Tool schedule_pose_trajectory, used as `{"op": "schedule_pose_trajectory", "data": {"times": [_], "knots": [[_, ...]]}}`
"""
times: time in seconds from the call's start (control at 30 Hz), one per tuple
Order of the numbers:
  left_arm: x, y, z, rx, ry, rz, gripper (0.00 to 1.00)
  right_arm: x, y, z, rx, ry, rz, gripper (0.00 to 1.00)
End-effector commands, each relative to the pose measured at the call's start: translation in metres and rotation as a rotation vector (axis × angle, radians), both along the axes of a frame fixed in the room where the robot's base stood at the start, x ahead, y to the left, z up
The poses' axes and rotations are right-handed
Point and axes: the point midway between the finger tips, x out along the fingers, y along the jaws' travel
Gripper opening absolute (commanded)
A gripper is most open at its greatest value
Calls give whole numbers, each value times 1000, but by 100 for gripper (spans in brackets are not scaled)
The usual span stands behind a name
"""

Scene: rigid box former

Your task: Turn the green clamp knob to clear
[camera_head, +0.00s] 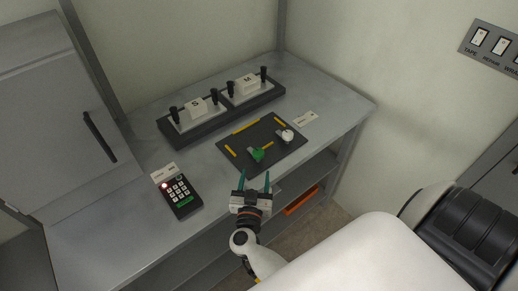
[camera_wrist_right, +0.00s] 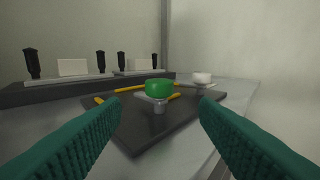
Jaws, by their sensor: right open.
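The green clamp knob (camera_head: 257,154) stands on a dark plate (camera_head: 234,146) with yellow marks on the grey bench. In the right wrist view the green knob (camera_wrist_right: 159,88) sits on a short metal stem. A yellow bar beside it points to the right. A white knob (camera_head: 287,135) stands on the same plate, farther back and right; it also shows in the right wrist view (camera_wrist_right: 201,78). My right gripper (camera_head: 254,181) is open at the front edge of the bench, short of the green knob. Its teal fingers (camera_wrist_right: 160,135) are spread on either side of the knob, touching nothing. My left gripper is not in view.
Behind the plate is a dark rack (camera_head: 225,112) with upright black handles and white blocks marked S and M. A keypad (camera_head: 180,196) with a lit red light lies to the left. A grey cabinet (camera_head: 60,120) stands at the left. An orange item (camera_head: 301,201) is on the lower shelf.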

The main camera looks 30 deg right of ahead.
Motion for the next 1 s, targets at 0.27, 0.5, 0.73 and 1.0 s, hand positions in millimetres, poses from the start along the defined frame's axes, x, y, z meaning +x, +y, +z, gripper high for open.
{"op": "schedule_pose_trajectory", "data": {"times": [0.27,0.5,0.73,1.0], "knots": [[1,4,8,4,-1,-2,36,41,-35,4,-5,-5,3,55],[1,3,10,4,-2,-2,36,73,-61,2,-3,-3,5,55],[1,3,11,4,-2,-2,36,84,-71,2,0,-3,5,55],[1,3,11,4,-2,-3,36,85,-72,1,0,-3,5,55]]}}
